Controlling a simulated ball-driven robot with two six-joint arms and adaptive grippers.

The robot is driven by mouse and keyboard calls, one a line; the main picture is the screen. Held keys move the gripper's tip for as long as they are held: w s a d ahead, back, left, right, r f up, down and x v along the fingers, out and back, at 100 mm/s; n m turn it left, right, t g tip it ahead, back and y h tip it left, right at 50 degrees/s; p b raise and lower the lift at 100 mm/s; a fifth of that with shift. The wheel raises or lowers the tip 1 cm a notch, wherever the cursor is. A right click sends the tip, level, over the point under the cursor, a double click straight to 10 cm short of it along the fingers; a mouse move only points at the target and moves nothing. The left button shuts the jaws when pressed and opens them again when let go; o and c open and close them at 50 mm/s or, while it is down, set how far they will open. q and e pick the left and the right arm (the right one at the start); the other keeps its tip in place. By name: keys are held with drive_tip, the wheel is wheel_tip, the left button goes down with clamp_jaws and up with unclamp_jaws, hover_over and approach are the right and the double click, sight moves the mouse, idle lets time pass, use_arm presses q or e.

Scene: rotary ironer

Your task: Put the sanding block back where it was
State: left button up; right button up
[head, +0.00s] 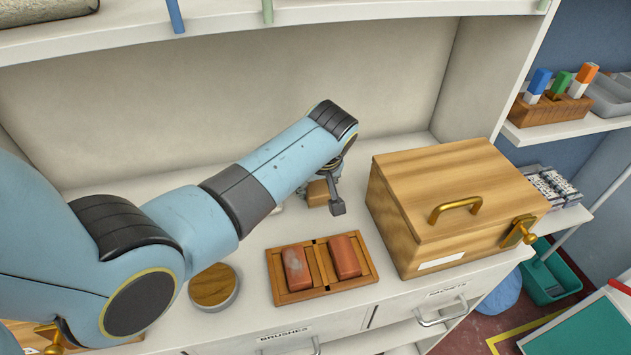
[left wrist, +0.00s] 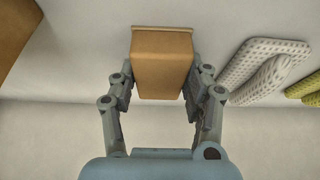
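The sanding block appears to be the tan block (head: 317,193) at my left gripper (head: 328,196), near the back of the white counter. In the left wrist view the tan block (left wrist: 162,62) sits between the two fingers of my left gripper (left wrist: 160,88), with a fingertip against each side. The gripper looks shut on it. I cannot tell whether the block touches the counter. My forearm hides part of the counter behind it. My right gripper is not in view.
A wooden tray (head: 321,286) with two reddish blocks lies in front. A lidded wooden box (head: 410,240) stands to the right. A round wooden-topped piece (head: 213,287) is at left. White knitted cloth (left wrist: 262,72) and yellow cloth (left wrist: 303,88) show in the wrist view.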

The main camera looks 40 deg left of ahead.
use_arm(q)
drive_tip(key=o, duration=0.5)
drive_tip(key=shift+a, duration=0.2)
drive_tip(key=shift+c, duration=0.2)
drive_tip(key=shift+d, duration=0.1)
drive_tip(key=v, duration=1.2)
drive_tip(key=shift+r, duration=0.2)
